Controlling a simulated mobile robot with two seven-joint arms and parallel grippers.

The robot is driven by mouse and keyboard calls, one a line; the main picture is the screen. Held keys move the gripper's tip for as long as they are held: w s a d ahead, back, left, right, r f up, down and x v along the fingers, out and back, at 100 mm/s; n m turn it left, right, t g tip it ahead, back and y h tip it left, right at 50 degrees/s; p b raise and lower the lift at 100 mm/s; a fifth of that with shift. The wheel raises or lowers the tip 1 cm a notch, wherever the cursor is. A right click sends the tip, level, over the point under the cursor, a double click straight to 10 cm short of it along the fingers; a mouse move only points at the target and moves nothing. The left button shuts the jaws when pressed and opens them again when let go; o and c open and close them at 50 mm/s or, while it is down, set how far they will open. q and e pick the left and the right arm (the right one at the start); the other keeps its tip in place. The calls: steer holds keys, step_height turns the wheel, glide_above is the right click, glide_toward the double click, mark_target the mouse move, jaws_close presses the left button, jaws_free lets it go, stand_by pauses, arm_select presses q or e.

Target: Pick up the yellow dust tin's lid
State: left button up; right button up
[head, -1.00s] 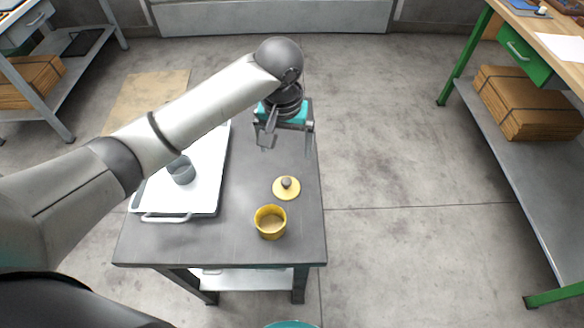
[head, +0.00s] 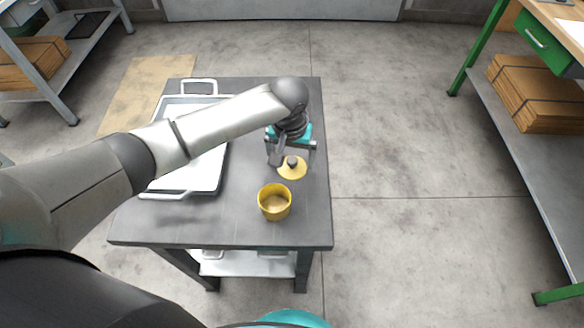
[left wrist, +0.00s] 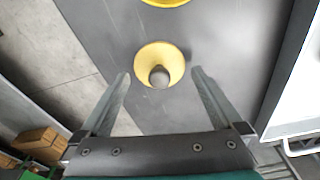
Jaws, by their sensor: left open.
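The yellow lid (head: 292,169) with a dark round knob lies on the grey table, just behind the open yellow tin (head: 274,203). My left gripper (head: 292,160) is open and empty, with its fingers pointing down close to the lid. In the left wrist view, the lid (left wrist: 159,65) and its knob lie just beyond the fingertips and in line with the gap between them. The rim of the tin (left wrist: 166,2) shows at the top edge of that view. The right gripper is in neither view.
A white tray (head: 187,192) lies on the table's left side, partly hidden by my left arm. The grey table (head: 235,228) is clear to the front and along its right edge. A green-framed workbench (head: 520,150) stands at the right across open floor.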

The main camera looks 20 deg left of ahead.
arm_select(q)
steer(key=shift+w+f, duration=0.15)
steer(key=shift+f, duration=0.55)
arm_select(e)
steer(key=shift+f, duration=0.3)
